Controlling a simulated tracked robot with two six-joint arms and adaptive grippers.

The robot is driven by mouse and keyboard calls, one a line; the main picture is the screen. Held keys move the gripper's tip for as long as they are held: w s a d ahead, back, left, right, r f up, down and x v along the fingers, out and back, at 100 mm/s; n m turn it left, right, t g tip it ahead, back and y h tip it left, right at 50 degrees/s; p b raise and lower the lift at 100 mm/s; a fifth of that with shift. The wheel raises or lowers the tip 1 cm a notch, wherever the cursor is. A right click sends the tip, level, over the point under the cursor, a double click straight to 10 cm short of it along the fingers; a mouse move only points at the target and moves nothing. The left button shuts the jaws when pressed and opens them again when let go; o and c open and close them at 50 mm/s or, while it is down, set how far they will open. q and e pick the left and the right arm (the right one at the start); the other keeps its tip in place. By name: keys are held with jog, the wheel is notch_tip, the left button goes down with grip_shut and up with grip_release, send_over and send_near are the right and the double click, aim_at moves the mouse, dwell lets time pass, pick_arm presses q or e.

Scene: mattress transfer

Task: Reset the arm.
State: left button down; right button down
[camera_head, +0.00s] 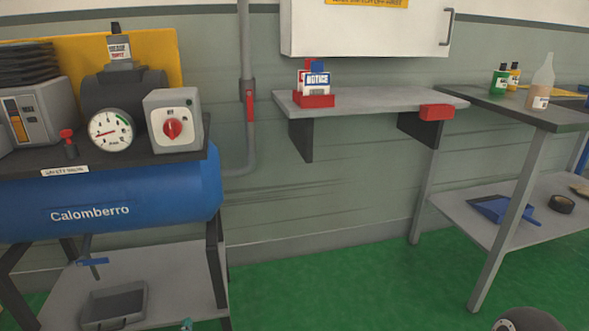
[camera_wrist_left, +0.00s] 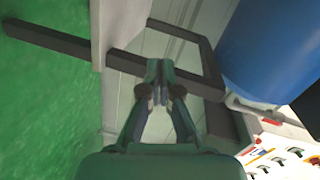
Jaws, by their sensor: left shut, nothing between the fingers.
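My left gripper (camera_wrist_left: 158,72) shows in the left wrist view as green fingers with their tips together and nothing between them. It points toward a grey shelf with dark legs, below the blue tank. In the head view only a small teal piece (camera_head: 187,324), apparently its tip, shows at the bottom edge, near the lower shelf under the compressor. The rest of the left arm is out of that picture.
The blue compressor (camera_head: 112,200) stands at left above a lower shelf with a grey tray (camera_head: 115,304). A wall shelf (camera_head: 365,100) holds a red card holder (camera_head: 314,99). A workbench (camera_head: 500,104) stands at right. Green floor (camera_head: 350,285) is clear between.

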pick_arm(q)
jog(key=s+d+f+n+g+h, duration=0.2)
jog(key=s+d+g+h, duration=0.2)
jog(key=s+d, duration=0.4)
jog(key=s+d+f+n+g+h, duration=0.1)
jog(key=s+d+f+n+g, duration=0.2)
jog(key=s, duration=0.6)
jog(key=s+d+n+g+h, duration=0.2)
jog(key=s+d+n+g, duration=0.25)
jog(key=s, duration=0.35)
jog(key=s+d+f+n+g+h, duration=0.1)
jog(key=s+d+f+n+g, duration=0.2)
jog(key=s, duration=0.6)
notch_tip(320, 180, up, 34)
jog(key=n+p, duration=0.2)
jog(key=p, duration=3.1)
jog(key=shift+a+r+p, duration=0.15)
jog(key=shift+a+p, duration=0.05)
jog(key=shift+p, duration=0.1)
jog(key=shift+s, duration=0.1)
